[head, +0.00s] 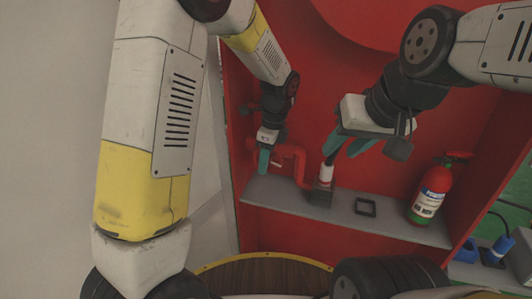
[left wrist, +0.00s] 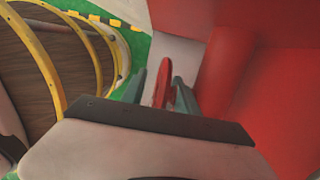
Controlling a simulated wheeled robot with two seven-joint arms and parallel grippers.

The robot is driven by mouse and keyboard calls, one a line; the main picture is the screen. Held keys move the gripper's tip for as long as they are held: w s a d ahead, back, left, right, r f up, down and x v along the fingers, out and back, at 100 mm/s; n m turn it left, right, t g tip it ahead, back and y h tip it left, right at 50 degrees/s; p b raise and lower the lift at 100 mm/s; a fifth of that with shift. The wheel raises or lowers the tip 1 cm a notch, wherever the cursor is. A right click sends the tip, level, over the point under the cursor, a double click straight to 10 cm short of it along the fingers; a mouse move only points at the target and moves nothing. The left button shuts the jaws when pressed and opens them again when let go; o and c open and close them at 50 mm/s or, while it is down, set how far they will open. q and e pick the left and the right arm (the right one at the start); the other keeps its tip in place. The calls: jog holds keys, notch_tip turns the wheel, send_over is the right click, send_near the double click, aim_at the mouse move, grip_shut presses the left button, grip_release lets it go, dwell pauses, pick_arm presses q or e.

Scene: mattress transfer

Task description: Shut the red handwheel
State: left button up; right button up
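The red handwheel (left wrist: 161,88) shows nearly edge-on between my left gripper's two teal fingers in the left wrist view, with a gap on each side. In the head view my left gripper (head: 264,160) points down inside the red cabinet, beside the red pipe (head: 298,160); the handwheel is mostly hidden there by the gripper. The left fingers are apart, and no firm contact with the wheel shows. My right gripper (head: 347,146) hangs over the grey shelf, its teal fingers apart, near a white and red fitting (head: 326,173) on a dark block. I cannot tell whether it touches that fitting.
A red fire extinguisher (head: 430,192) stands at the shelf's right. A small black square frame (head: 365,207) lies on the grey shelf (head: 400,229). The cabinet's side walls close in both arms. A blue object (head: 497,249) sits at far right.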

pick_arm(q)
jog(key=r, duration=0.4)
jog(key=d+r, duration=0.1)
jog(key=r, duration=0.2)
jog(key=shift+s, duration=0.15)
